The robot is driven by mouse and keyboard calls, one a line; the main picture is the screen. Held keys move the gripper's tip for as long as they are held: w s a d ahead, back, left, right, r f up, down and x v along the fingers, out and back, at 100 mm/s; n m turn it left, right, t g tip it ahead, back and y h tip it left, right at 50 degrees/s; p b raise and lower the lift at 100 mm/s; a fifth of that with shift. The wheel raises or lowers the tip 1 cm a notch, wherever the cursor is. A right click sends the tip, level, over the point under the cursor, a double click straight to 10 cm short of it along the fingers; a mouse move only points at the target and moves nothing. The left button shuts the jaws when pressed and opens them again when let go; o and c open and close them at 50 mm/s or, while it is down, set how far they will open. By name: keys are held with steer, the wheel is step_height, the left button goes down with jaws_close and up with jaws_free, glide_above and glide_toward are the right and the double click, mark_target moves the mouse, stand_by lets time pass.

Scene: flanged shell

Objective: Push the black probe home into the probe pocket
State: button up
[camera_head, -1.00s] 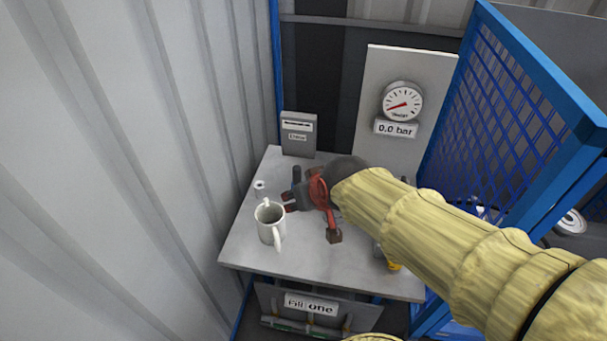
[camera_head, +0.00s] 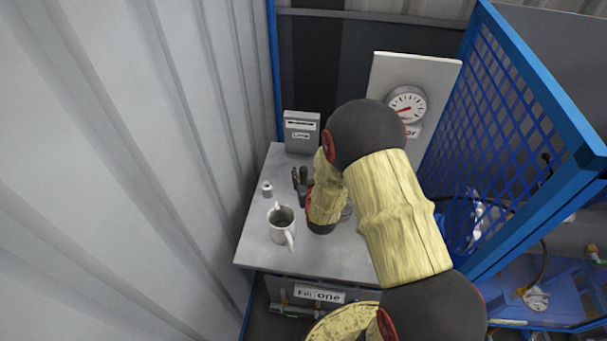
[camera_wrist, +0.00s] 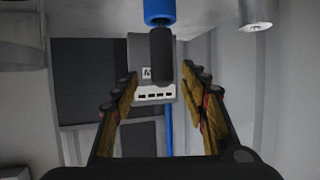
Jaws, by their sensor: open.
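In the wrist view a black cylinder, which I take for the black probe (camera_wrist: 161,60), stands out from a blue collar (camera_wrist: 159,10) at the top edge. The collar may be the probe pocket, but I cannot tell. How deep the probe sits is also unclear. My gripper (camera_wrist: 159,80) is open, with one finger on each side of the probe's line and a gap on both sides. In the head view my gripper (camera_head: 301,187) is low over the table, partly hidden by my wrist, and the blue collar cannot be made out.
A grey box (camera_head: 301,131) stands at the back. A pressure gauge (camera_head: 407,105) is behind my arm, and a blue mesh panel (camera_head: 500,150) is right.

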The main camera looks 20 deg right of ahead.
steer(key=b+x, duration=0.1)
steer(key=x, duration=0.6)
steer(key=shift+w, duration=0.4)
steer(key=c, duration=0.3)
steer(key=c, duration=0.8)
jaws_close()
